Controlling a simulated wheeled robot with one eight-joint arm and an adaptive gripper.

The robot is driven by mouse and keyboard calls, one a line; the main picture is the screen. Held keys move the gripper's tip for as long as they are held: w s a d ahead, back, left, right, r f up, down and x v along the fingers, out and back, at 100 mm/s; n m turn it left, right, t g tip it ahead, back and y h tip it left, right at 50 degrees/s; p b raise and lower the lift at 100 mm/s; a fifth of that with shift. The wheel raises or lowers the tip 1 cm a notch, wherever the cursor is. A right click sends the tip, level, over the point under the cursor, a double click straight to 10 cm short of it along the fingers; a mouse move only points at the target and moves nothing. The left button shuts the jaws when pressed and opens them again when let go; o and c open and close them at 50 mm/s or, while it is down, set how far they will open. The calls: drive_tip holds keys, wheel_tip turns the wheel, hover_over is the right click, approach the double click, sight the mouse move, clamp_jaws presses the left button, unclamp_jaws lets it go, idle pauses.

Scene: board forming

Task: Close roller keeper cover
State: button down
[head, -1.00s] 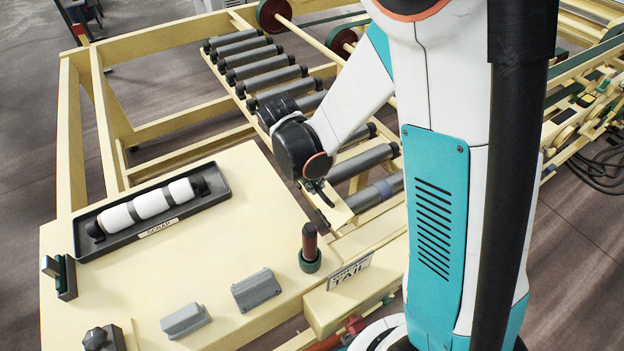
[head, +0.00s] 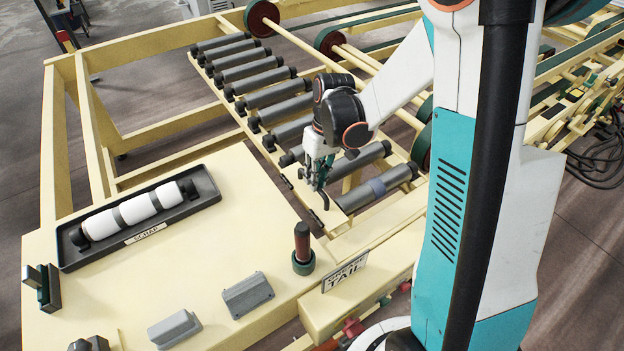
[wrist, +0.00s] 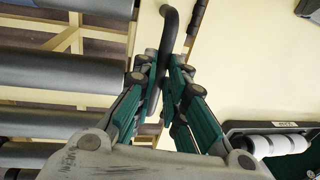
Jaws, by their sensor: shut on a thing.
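My gripper (head: 315,180) points down at the near end of the roller row, beside the cream table's right edge. Its green fingers are shut on a black bent handle (head: 323,199). In the wrist view the handle (wrist: 170,30) rises from between the fingertips (wrist: 160,78) and curves over at the top. The roller keeper cover looks like the long cream strip (head: 248,133) along the near ends of the grey rollers (head: 273,93). Small dark hinge-like fittings sit by its edge. I cannot tell how far the cover is tilted; my gripper and wrist hide part of it.
A black tray (head: 205,195) marked SCRAP holds a white-sleeved roller (head: 133,208) on the cream table (head: 200,265). The table's middle is clear.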

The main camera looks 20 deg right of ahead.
drive_tip(key=shift+d+f, duration=0.1)
idle(0.4)
drive_tip(key=c, duration=1.6)
unclamp_jaws()
drive_tip(key=shift+c, duration=0.2)
wheel_tip(320, 180, up, 12)
drive_tip(key=d, duration=0.2)
drive_tip(key=shift+w+d, duration=0.25)
drive_tip(key=shift+f, duration=0.1)
